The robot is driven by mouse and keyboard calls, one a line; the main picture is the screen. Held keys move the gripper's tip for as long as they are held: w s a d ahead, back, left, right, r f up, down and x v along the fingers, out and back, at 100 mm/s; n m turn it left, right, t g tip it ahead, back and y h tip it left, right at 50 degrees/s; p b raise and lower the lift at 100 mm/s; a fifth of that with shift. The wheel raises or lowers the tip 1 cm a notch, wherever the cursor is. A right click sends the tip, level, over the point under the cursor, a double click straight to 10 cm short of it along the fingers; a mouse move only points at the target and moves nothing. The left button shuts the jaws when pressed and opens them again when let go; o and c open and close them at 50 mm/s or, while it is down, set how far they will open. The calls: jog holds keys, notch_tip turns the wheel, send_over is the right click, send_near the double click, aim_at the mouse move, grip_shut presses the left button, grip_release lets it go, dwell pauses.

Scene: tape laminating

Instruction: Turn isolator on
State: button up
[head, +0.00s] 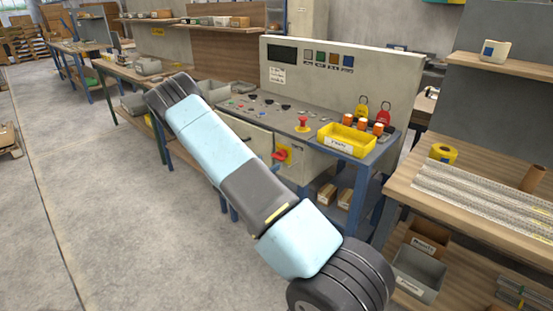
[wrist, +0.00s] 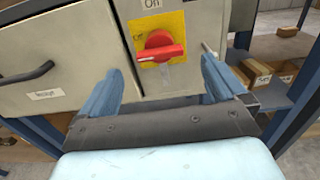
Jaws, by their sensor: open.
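The isolator (wrist: 160,50) is a red rotary handle on a yellow plate, on the front of the grey cabinet under the control panel. A label reading "On" sits at the top of the plate in the wrist view. The handle's bar lies roughly level there. The isolator also shows in the head view (head: 281,156), just right of my arm. My gripper (wrist: 160,88) is open and empty, with one blue finger on each side below the handle, apart from it.
A red emergency stop button (head: 303,124) and a yellow tray (head: 346,139) are on the console above. Shelves with cardboard boxes (wrist: 258,72) stand at the right.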

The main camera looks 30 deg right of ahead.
aim_at(276, 158)
jog(key=x, duration=0.7)
jog(key=shift+w+d, duration=0.15)
jog(key=shift+d, duration=0.15)
jog(key=shift+c, duration=0.2)
jog(key=c, duration=1.3)
jog(key=shift+a, duration=0.35)
jog(key=shift+c, duration=0.9)
jog(key=shift+d+f, duration=0.1)
